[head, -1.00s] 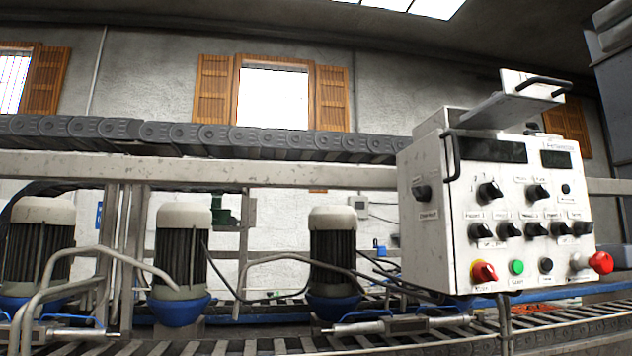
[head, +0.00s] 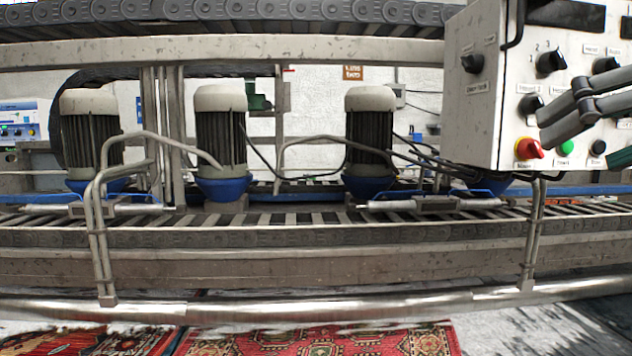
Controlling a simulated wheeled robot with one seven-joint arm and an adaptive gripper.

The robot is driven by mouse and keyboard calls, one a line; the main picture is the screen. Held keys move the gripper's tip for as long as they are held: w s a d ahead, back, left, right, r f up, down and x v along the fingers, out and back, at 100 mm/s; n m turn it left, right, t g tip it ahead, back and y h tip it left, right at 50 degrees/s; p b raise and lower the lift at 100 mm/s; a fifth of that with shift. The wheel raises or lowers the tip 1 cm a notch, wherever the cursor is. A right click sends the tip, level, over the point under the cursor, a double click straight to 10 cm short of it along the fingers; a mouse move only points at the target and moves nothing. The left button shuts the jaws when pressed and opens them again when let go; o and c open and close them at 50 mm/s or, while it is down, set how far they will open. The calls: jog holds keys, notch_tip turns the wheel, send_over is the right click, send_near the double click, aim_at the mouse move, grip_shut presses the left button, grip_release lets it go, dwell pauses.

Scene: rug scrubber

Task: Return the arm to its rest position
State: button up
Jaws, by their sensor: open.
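My gripper (head: 575,115), dark grey, reaches in from the right edge of the head view. It is open, and I see nothing held between its fingers. It shows in front of the white control box (head: 485,110) and covers part of its right-hand knobs. Whether it touches the box cannot be told. The rest of my arm is outside the picture.
The box carries black knobs, a red knob on yellow (head: 528,149) and a green button (head: 566,147). Several motors with blue bases (head: 221,140) stand along the conveyor (head: 300,218). A metal rail (head: 330,306) runs in front. Patterned rugs (head: 320,341) lie below.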

jog(key=s+a+f+g+h, duration=0.1)
jog(key=s+a+f+g, duration=0.1)
jog(key=f, duration=0.7)
jog(key=s+a+f+n+g+h, duration=0.1)
jog(key=s+a+f+g, duration=0.1)
jog(key=f, duration=0.8)
jog(key=s+a+f+g+h, duration=0.1)
jog(key=s+a+f, duration=0.3)
jog(key=f, duration=0.5)
jog(key=shift+a+f+g, duration=0.3)
jog(key=shift+a+g, duration=0.6)
jog(key=shift+a, duration=0.1)
